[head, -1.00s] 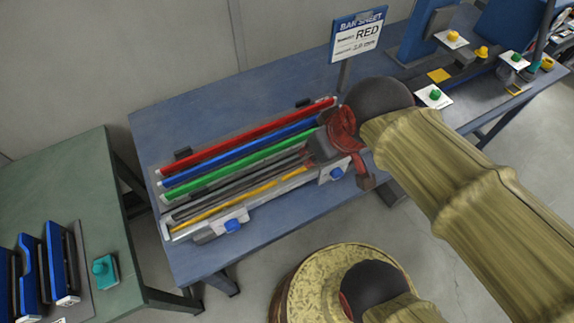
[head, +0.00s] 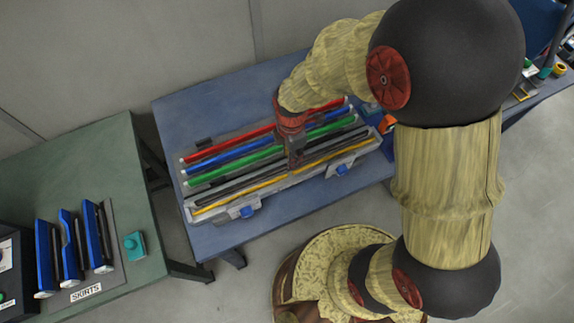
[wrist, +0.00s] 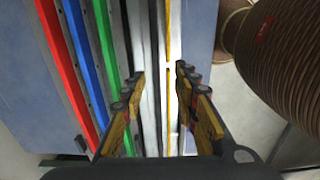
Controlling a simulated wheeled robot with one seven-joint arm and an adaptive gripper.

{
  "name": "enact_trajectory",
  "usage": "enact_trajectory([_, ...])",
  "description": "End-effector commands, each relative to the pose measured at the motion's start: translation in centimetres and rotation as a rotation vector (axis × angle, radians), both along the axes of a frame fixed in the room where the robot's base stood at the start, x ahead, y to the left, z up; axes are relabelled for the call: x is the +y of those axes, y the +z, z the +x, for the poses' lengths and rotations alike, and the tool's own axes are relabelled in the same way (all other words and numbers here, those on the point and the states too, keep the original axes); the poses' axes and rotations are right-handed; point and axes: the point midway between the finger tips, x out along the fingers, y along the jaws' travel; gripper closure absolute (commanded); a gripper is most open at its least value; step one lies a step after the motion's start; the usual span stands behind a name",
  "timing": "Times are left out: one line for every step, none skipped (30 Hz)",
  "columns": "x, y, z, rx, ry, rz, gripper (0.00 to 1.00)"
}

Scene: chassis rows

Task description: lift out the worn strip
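My gripper (head: 295,155) is over the fixture on the blue bench, pointing down. In the wrist view its fingers (wrist: 160,78) are apart with nothing clasped, one on each side of a pale metal rail and a thin yellow strip (wrist: 168,45). The fixture holds parallel strips: red (head: 232,137), blue (head: 225,154), green (head: 230,168), dark grey (head: 240,184) and yellow (head: 235,198). The red, blue and green ones lie left of the fingers in the wrist view. I cannot tell from wear which strip is worn. My gripper hides part of the strips in the head view.
Blue-knobbed clamps (head: 243,211) sit on the fixture's front edge. A green table (head: 110,150) at left holds blue upright pieces (head: 70,245) by a "SKIRTS" label and a teal button (head: 134,245).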

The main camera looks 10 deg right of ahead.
Motion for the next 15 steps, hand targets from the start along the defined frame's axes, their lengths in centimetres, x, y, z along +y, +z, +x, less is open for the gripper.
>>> enact_trajectory([0.0,-0.6,-0.1,0.003,0.0,-0.001,0.7])
enact_trajectory([0.0,-0.8,-0.1,0.002,-0.001,-0.001,0.7])
enact_trajectory([0.1,-1.0,0.0,0.001,-0.001,0.0,0.7])
enact_trajectory([0.2,-1.2,0.0,0.001,-0.001,0.0,0.7])
enact_trajectory([0.2,-1.4,0.0,0.001,-0.001,0.0,0.7])
enact_trajectory([0.4,-1.7,0.1,0.001,-0.001,0.0,0.7])
enact_trajectory([0.5,-2.1,0.1,0.002,-0.001,-0.001,0.7])
enact_trajectory([0.6,-2.5,0.1,0.003,-0.001,-0.001,0.7])
enact_trajectory([0.8,-3.0,0.2,0.002,0.0,-0.001,0.7])
enact_trajectory([1.0,-3.5,0.3,0.002,0.0,-0.001,0.7])
enact_trajectory([1.1,-3.9,0.3,0.002,0.0,-0.001,0.7])
enact_trajectory([1.1,-4.5,0.3,0.003,-0.002,-0.001,0.7])
enact_trajectory([1.1,-4.9,0.3,0.002,-0.002,-0.001,0.7])
enact_trajectory([1.1,-5.3,0.3,0.001,-0.003,0.0,0.7])
enact_trajectory([1.1,-5.7,0.3,0.002,-0.003,-0.001,0.7])
